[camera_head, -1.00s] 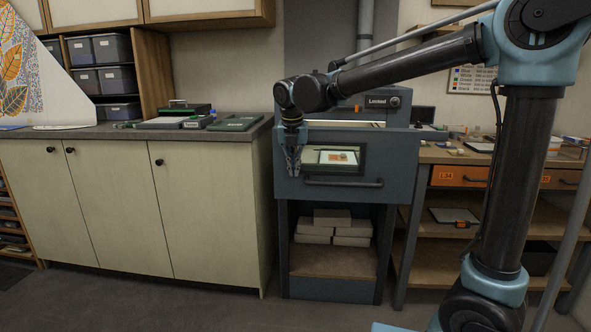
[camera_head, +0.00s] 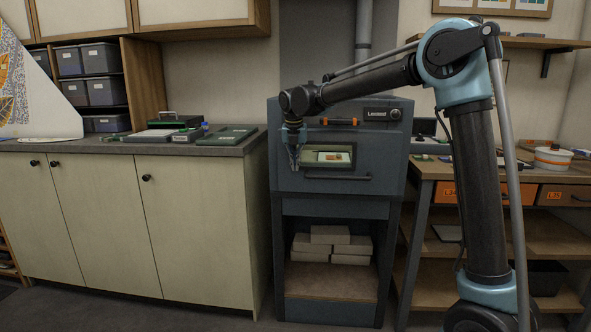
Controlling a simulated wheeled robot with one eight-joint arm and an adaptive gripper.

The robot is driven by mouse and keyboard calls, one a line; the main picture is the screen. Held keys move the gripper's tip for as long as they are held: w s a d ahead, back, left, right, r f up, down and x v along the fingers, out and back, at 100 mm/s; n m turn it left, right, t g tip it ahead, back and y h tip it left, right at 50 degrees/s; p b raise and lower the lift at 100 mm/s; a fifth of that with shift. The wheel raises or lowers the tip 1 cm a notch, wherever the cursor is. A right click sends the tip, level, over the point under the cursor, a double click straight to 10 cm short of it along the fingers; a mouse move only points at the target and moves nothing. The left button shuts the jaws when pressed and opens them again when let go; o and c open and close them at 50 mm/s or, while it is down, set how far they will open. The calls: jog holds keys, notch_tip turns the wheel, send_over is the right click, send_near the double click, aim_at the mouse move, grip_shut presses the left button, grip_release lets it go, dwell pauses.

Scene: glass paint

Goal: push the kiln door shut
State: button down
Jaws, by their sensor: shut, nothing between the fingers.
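The kiln (camera_head: 392,150) stands in the middle, a dark blue-grey box on a stand. Its door (camera_head: 350,184) has a small window and a dark bar handle (camera_head: 336,178). The door is upright and looks flush, or nearly flush, with the kiln front; a small gap cannot be ruled out from here. Through the window (camera_head: 328,156) a pale sheet with an orange patch shows. My gripper (camera_head: 295,164) is shut and empty, pointing down at the door's left side, beside the window. Whether it touches the door is not clear.
A grey-topped cabinet (camera_head: 150,215) with green trays stands close on the left. On the right is a workbench (camera_head: 440,172) with orange-fronted drawers and a white pot (camera_head: 553,157). Pale bricks (camera_head: 330,243) lie on the shelf below the kiln.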

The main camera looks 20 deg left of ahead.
jog(key=shift+w+a+r, duration=0.1)
jog(key=shift+w+a, duration=0.05)
jog(key=shift+w, duration=0.45)
jog(key=shift+w+a, duration=0.15)
jog(key=shift+w, duration=0.4)
jog(key=s+d+r, duration=0.1)
jog(key=s+r, duration=0.5)
jog(key=r, duration=0.3)
jog(key=shift+s+d+r, duration=0.25)
jog(key=shift+s+d, duration=0.05)
jog(key=shift+d, duration=0.05)
